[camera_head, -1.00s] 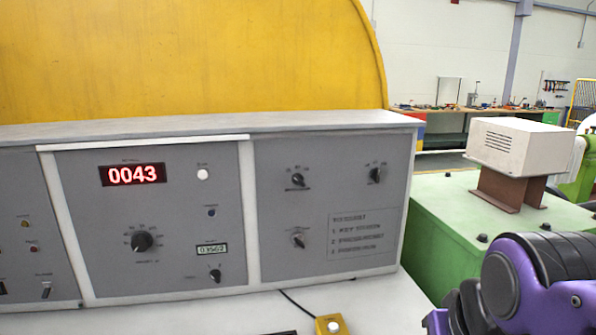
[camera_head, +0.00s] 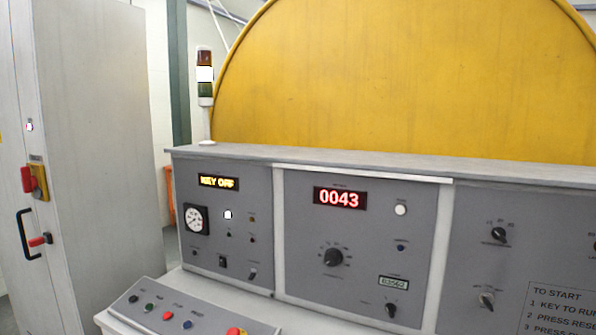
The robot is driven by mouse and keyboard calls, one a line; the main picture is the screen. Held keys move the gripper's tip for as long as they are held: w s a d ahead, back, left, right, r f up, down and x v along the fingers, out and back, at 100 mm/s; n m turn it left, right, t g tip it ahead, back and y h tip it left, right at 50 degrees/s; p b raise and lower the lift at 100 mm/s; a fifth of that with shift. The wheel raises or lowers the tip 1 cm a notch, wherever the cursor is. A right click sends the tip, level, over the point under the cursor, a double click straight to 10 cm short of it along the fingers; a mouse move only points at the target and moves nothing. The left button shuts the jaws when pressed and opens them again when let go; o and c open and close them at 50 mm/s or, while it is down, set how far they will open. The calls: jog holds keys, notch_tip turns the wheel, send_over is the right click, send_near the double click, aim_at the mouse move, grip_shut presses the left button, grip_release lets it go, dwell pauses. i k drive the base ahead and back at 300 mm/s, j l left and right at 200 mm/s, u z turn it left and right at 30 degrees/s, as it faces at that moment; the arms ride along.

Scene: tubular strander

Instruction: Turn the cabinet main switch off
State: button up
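A tall grey cabinet (camera_head: 100,130) stands at the left edge of the view. Its main switch (camera_head: 29,180) is a red handle on a yellow plate, seen at a steep angle on the cabinet's narrow left face. I cannot tell the exact position of the red handle from this angle. A black door handle (camera_head: 24,236) with a red part (camera_head: 40,241) is below it. A small pale lamp (camera_head: 29,127) is above it. My gripper is not in view.
A grey control console (camera_head: 360,165) stands to the right of the cabinet, with a sloped button panel (camera_head: 175,307) at its front. Its displays read "KEY OFF" (camera_head: 218,182) and "0043" (camera_head: 339,198). A yellow guard (camera_head: 400,80) and a signal tower (camera_head: 205,75) are behind.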

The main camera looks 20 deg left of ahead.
aim_at(29, 183)
jog(key=u, duration=2.35)
jog(key=i+j+u, duration=0.1)
jog(key=i+j, duration=0.15)
jog(key=i, duration=0.3)
jog(key=i+j, duration=0.15)
jog(key=i, duration=0.4)
jog(key=i+j+u, duration=0.15)
jog(key=i, duration=0.45)
